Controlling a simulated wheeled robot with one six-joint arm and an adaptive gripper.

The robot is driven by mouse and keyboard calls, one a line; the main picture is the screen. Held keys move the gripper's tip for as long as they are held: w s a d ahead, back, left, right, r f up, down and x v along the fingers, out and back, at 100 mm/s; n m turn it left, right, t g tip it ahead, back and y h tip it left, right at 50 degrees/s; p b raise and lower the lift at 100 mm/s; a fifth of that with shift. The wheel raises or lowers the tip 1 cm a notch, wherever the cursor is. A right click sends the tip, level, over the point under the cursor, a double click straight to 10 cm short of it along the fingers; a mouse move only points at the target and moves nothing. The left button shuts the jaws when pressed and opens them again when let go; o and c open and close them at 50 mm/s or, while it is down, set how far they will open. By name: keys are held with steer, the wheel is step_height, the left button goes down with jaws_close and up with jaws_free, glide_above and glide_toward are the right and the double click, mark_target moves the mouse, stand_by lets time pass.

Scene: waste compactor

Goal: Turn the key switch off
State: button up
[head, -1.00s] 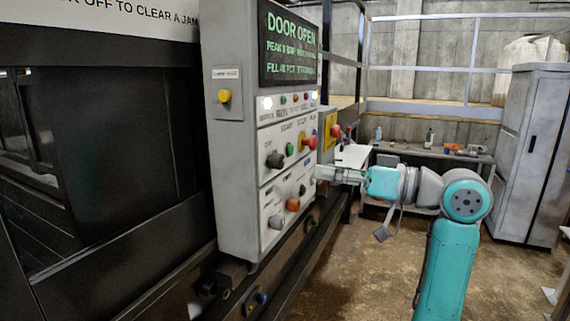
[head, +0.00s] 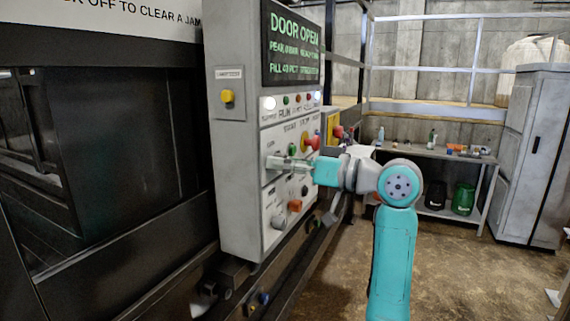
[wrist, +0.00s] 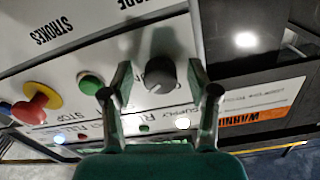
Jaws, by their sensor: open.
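A round dark grey knob (wrist: 160,74) sits on the white panel of the control box (head: 237,190). In the wrist view it lies between the two fingers of my gripper (wrist: 159,80), with a visible gap on each side. My gripper is open and holds nothing. In the head view my gripper (head: 274,163) reaches in from the right to the upper left of the button panel, and its fingers hide the knob there. No inserted key is clear to see. I cannot tell for sure from the labels which control is the key switch.
A green button (wrist: 91,84) and a red stop button on a yellow ring (wrist: 36,105) sit beside the knob. Below are an orange-red knob (head: 294,206) and a grey knob (head: 277,222). The display (head: 291,45) reads DOOR OPEN. A workbench (head: 460,160) stands behind.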

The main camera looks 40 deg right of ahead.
steer(key=shift+c, duration=0.3)
jaws_close()
steer(key=shift+n, duration=0.4)
steer(key=n, duration=1.1)
steer(key=shift+d, duration=0.1)
steer(key=shift+n, duration=0.3)
